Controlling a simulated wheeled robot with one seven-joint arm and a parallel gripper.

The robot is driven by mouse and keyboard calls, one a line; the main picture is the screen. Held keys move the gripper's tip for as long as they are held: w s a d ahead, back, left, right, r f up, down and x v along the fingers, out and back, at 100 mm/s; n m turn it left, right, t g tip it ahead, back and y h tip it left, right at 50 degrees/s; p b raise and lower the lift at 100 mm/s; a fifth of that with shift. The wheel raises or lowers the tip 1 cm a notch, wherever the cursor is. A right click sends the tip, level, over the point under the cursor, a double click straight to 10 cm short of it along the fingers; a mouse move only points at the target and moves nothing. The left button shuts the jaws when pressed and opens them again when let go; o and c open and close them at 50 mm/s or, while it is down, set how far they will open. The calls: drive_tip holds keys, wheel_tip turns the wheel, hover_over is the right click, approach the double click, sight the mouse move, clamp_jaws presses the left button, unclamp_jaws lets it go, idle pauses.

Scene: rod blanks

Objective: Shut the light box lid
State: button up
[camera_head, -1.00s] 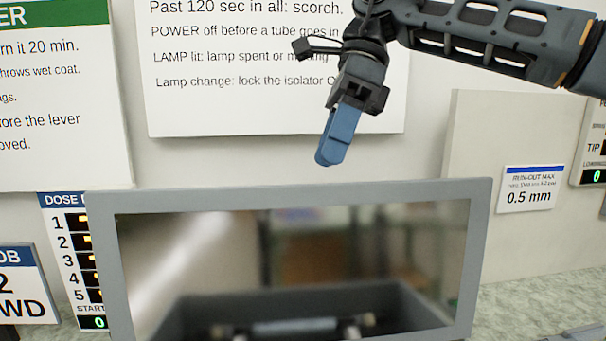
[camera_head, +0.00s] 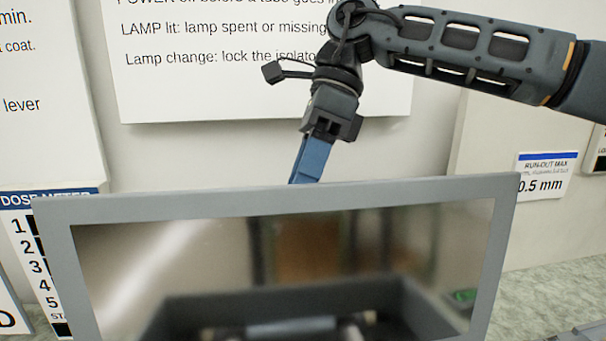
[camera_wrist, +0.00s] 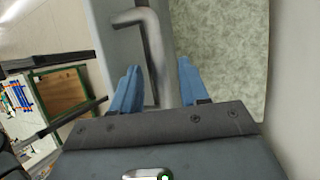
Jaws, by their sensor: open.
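The light box lid (camera_head: 290,197) stands raised, a grey frame around a mirror-like inner panel that reflects the box interior. My gripper (camera_head: 307,165) is behind the lid's top edge, pointing down, and its fingertips are hidden by the lid in the head view. In the wrist view my gripper (camera_wrist: 158,88) is open, with its blue fingers apart. A grey bent bar handle (camera_wrist: 154,50) on the lid's outer face (camera_wrist: 112,40) shows between the fingers. I cannot tell whether they touch it.
A wall sign (camera_head: 220,80) hangs behind the arm. A dose meter panel (camera_head: 25,245) stands to the left of the lid, and a run-out sign (camera_head: 545,178) to the right.

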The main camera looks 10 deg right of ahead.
drive_tip(key=shift+s+a+f, duration=0.1)
drive_tip(key=shift+s+f, duration=0.05)
drive_tip(key=shift+f, duration=0.15)
drive_tip(key=shift+c, duration=0.3)
clamp_jaws()
